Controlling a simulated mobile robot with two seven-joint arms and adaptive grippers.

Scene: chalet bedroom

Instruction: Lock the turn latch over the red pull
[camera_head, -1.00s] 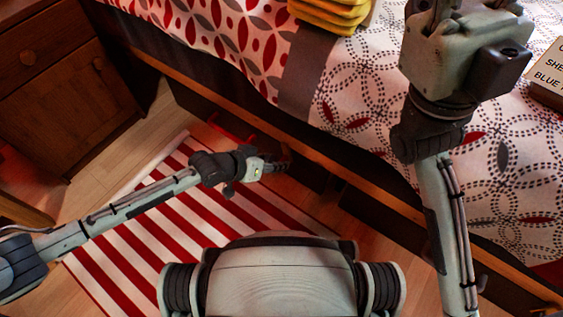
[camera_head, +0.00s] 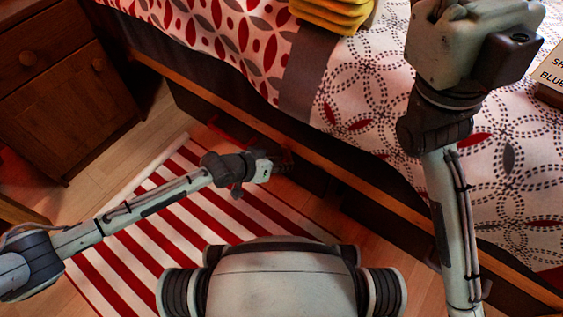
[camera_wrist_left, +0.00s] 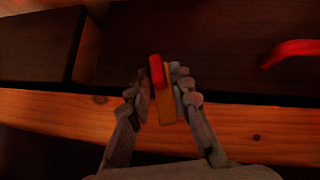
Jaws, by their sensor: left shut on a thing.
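My left gripper (camera_head: 283,165) is low beside the bed's side in the head view. In the left wrist view its two fingers (camera_wrist_left: 160,95) are closed on the turn latch, a small piece with a tan plate (camera_wrist_left: 166,108) and a red end (camera_wrist_left: 157,72). The latch stands upright in that view, at the boundary between the dark drawer front and the wooden rail. The red pull (camera_wrist_left: 292,51) is on a dark front at the upper right, apart from the fingers; in the head view it is a dim red patch (camera_head: 232,131).
The wooden rail (camera_wrist_left: 60,115) runs across the wrist view below the dark fronts. The bed (camera_head: 400,90) carries yellow folded cloths (camera_head: 335,12) and a book (camera_head: 553,80). A striped rug (camera_head: 165,235) lies on the floor. A wooden cabinet (camera_head: 65,110) stands at left.

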